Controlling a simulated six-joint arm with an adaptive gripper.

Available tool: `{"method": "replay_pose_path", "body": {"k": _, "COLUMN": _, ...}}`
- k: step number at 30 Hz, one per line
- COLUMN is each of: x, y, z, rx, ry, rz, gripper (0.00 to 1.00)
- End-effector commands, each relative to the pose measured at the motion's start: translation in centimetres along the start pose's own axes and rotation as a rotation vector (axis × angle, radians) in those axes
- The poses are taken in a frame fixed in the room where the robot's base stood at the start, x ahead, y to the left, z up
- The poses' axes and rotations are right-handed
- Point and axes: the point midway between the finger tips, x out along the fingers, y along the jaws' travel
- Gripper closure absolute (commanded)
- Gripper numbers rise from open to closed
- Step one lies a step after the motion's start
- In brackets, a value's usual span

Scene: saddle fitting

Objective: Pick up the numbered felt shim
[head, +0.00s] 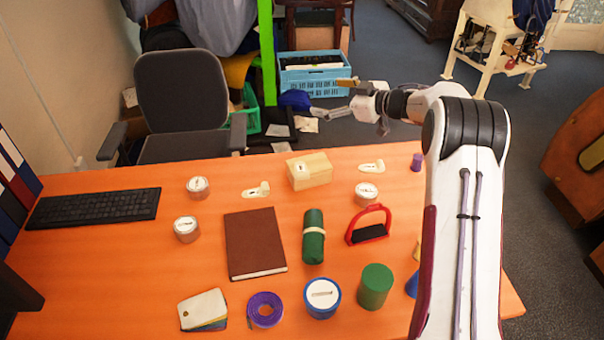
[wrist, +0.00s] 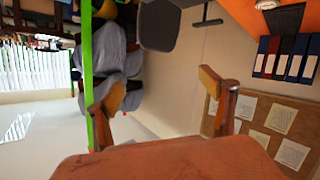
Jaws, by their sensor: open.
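A small stack of flat, rounded sheets (head: 203,310) lies at the table's front left, cream on top with other colours below. Two flat cream pieces with dark marks lie farther back, one left of the wooden block (head: 256,190) and one right of it (head: 372,166). No number is readable, so I cannot tell which is the numbered felt shim. My gripper (head: 341,97) is open and empty beyond the table's back edge, far from all of these.
The orange table (head: 110,260) holds a wooden block (head: 309,171), a brown book (head: 255,243), a green roll (head: 313,237), a red stirrup (head: 368,226), a purple strap coil (head: 265,310), a blue tin (head: 322,297), a green cylinder (head: 375,287) and several labelled round tins. A chair (head: 182,90) stands behind.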

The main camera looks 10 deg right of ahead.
Motion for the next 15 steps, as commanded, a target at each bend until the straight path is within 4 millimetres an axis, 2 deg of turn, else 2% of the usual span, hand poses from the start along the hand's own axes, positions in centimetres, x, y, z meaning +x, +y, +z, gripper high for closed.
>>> {"method": "replay_pose_path", "body": {"k": 1, "x": 0.4, "y": -0.6, "z": 1.4, "rx": 0.006, "ry": 0.0, "rz": -0.034, "gripper": 0.17}}
{"method": "replay_pose_path", "body": {"k": 7, "x": 1.2, "y": -3.6, "z": 6.3, "rx": 0.035, "ry": 0.003, "rz": -0.177, "gripper": 0.17}}
{"method": "replay_pose_path", "body": {"k": 15, "x": 1.0, "y": -8.1, "z": 12.6, "rx": 0.086, "ry": -0.006, "rz": -0.366, "gripper": 0.17}}
